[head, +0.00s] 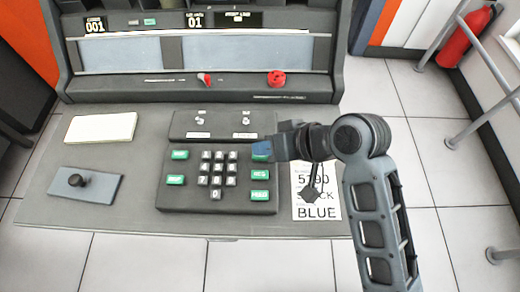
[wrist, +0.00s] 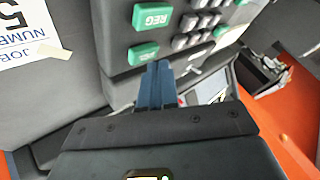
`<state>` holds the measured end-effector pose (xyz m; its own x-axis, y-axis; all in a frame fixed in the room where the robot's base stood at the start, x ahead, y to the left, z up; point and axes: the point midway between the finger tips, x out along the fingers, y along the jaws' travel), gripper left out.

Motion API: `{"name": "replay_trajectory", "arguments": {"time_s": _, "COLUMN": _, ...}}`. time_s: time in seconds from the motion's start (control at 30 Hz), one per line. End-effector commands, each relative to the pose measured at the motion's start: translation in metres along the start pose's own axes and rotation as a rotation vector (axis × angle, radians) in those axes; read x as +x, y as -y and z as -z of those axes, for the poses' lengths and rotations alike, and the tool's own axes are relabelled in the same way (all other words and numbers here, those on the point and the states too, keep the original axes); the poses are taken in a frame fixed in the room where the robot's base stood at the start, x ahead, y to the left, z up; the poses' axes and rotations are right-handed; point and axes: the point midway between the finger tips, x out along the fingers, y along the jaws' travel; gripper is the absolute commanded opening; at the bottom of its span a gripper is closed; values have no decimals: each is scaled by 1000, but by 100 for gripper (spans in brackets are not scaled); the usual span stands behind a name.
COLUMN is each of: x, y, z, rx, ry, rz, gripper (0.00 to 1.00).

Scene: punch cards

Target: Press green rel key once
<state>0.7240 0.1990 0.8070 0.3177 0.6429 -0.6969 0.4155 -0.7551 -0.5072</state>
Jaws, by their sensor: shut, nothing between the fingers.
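The keyboard panel (head: 240,205) sits on the desk of the card punch, with dark number keys in the middle and green keys on both sides. The top green key of the right column (head: 258,158) is mostly hidden behind my gripper (head: 262,147). In the wrist view this green key (wrist: 143,53) lies right at the blue fingertips (wrist: 156,66); its label is too small to read surely. The green REG key (wrist: 152,17) is beside it. My gripper is shut and empty; I cannot tell whether the tips touch the key.
A printed job sheet (head: 318,212) lies right of the panel, partly under my arm. A white card stack (head: 101,127) and a grey plate with a black knob (head: 86,185) lie to the left. A small switch panel (head: 222,122) stands behind the keys, and a red knob (head: 277,78) farther back.

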Motion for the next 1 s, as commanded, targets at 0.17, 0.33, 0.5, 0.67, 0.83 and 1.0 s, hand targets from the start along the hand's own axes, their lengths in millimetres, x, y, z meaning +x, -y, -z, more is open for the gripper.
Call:
{"name": "replay_trajectory", "arguments": {"time_s": 0.17, "x": -6, "y": 4, "z": 4, "rx": 0, "ry": 0, "rz": 0, "gripper": 0}}
{"name": "replay_trajectory", "arguments": {"time_s": 0.33, "x": -5, "y": 3, "z": 3, "rx": 0, "ry": 0, "rz": 0, "gripper": 0}}
{"name": "replay_trajectory", "arguments": {"time_s": 0.5, "x": -6, "y": 4, "z": 4, "rx": 0, "ry": 0, "rz": 0, "gripper": 0}}
{"name": "replay_trajectory", "arguments": {"time_s": 0.67, "x": -13, "y": 10, "z": 9, "rx": 0, "ry": 0, "rz": 0, "gripper": 0}}
{"name": "replay_trajectory", "arguments": {"time_s": 0.83, "x": -24, "y": 18, "z": 17, "rx": 0, "ry": 0, "rz": 0, "gripper": 0}}
{"name": "replay_trajectory", "arguments": {"time_s": 1.0, "x": -34, "y": 25, "z": 25, "rx": 0, "ry": 0, "rz": 0, "gripper": 0}}
